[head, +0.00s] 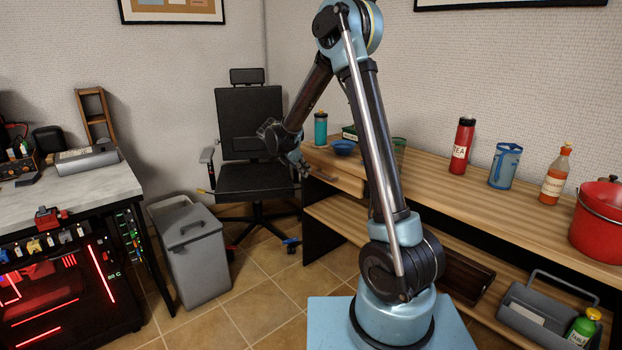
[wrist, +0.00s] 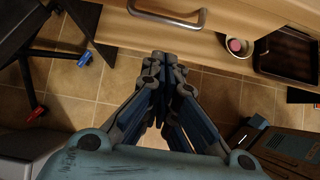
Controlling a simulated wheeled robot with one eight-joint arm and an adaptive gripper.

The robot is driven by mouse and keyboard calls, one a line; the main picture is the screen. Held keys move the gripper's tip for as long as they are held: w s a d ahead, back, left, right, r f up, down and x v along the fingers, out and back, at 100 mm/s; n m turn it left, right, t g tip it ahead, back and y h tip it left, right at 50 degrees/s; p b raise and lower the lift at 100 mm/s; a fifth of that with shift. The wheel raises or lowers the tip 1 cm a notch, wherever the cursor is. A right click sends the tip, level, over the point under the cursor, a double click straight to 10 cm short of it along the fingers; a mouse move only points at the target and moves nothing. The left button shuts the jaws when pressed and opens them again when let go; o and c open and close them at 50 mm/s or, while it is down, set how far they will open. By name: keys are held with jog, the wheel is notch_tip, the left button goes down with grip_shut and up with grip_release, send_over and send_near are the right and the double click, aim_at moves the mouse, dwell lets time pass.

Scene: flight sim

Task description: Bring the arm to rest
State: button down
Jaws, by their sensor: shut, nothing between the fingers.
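My arm stands in the middle of the head view, its upper link raised and its forearm bent down to the left. My gripper (head: 302,168) hangs at the forearm's end, close to the left end of the wooden counter (head: 480,195). In the wrist view my gripper (wrist: 165,60) is shut and empty, its fingertips together. It points towards the counter's front, where a metal drawer handle (wrist: 167,18) shows just beyond the fingertips. I cannot tell whether the fingers touch the counter.
A black office chair (head: 250,130) stands behind the gripper. A grey bin (head: 190,255) and a workbench (head: 85,188) are at left. A blue bowl (head: 344,147), a red flask (head: 462,146) and a red pot (head: 598,225) stand on the counter. Tiled floor (head: 255,290) is clear between.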

jog(key=v, duration=0.5)
jog(key=s+d+r+m+g+y, duration=0.1)
jog(key=s+d+r+m, duration=0.2)
jog(key=s+d+m, duration=0.45)
jog(key=s+d+r+m+g+y, duration=0.1)
jog(key=s+d+r+m, duration=0.25)
jog(key=s+d, duration=0.75)
jog(key=s+d+f+m+y, duration=0.1)
jog(key=s+f+m, duration=0.2)
jog(key=s+m, duration=0.2)
jog(key=s+d+f+m+y, duration=0.1)
jog(key=s+m, duration=0.4)
jog(key=s, duration=0.6)
jog(key=s+d+f+m+y, duration=0.2)
jog(key=s+d+f+m, duration=0.1)
jog(key=s, duration=0.5)
jog(key=shift+s+d+f+m+g, duration=0.25)
jog(key=shift+f+m+g, duration=0.15)
jog(key=shift+f+m, duration=0.75)
jog(key=shift+f+n, duration=0.2)
jog(key=shift+n, duration=0.05)
